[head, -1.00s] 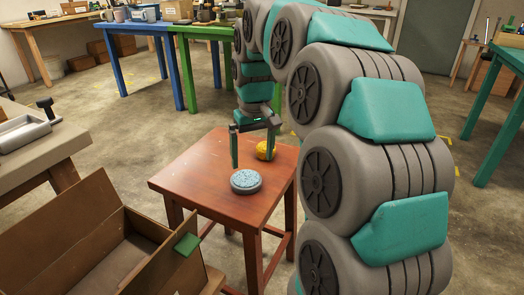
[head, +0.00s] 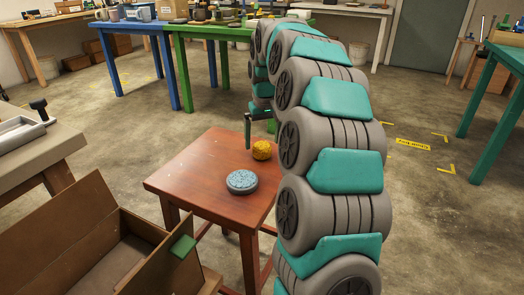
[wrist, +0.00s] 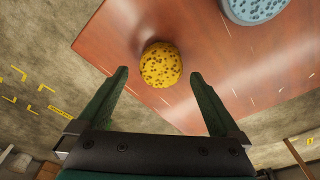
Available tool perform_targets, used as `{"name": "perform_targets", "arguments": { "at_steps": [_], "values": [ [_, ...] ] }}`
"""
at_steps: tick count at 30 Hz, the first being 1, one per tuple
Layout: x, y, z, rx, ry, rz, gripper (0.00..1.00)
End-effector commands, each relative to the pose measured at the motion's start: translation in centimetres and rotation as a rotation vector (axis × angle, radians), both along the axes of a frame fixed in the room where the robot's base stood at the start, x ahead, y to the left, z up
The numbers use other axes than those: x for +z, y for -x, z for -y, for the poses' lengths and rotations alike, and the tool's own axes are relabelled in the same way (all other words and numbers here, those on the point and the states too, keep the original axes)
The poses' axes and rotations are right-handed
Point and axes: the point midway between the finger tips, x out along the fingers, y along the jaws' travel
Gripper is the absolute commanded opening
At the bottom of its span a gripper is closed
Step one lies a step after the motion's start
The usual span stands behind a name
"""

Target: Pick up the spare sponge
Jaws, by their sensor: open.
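A round yellow sponge with dark pores (head: 262,150) lies on the small red-brown table (head: 190,180), near its far right corner. It also shows in the wrist view (wrist: 161,65). A round blue speckled sponge-like disc with a grey rim (head: 242,182) lies nearer on the same table, and part of it shows in the wrist view (wrist: 252,8). My gripper (wrist: 160,74) is open and empty. The yellow sponge appears between and just beyond its fingertips, not gripped. In the head view my arm hides most of the gripper; one finger shows just behind the yellow sponge.
An open cardboard box (head: 110,250) with a green patch stands at the lower left. A grey-topped bench (head: 40,150) is at the left. Blue (head: 135,30) and green tables stand behind, and a teal table (head: 490,110) is at the right. The table's left part is clear.

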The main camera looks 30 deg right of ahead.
Motion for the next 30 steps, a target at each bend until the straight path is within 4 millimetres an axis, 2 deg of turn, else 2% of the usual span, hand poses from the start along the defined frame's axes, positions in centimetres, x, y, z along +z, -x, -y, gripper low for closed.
{"name": "perform_targets", "arguments": {
  "at_steps": [3,6,13,30],
  "values": [
    [-1.9,-0.1,-0.2,0.0,-0.002,-0.006,1.0],
    [-3.0,-0.3,-0.1,-0.001,-0.002,-0.004,1.0],
    [-3.2,-0.4,-0.1,-0.001,0.0,-0.002,1.0],
    [-3.2,-0.4,-0.1,-0.001,0.0,-0.002,0.37]
  ]
}}
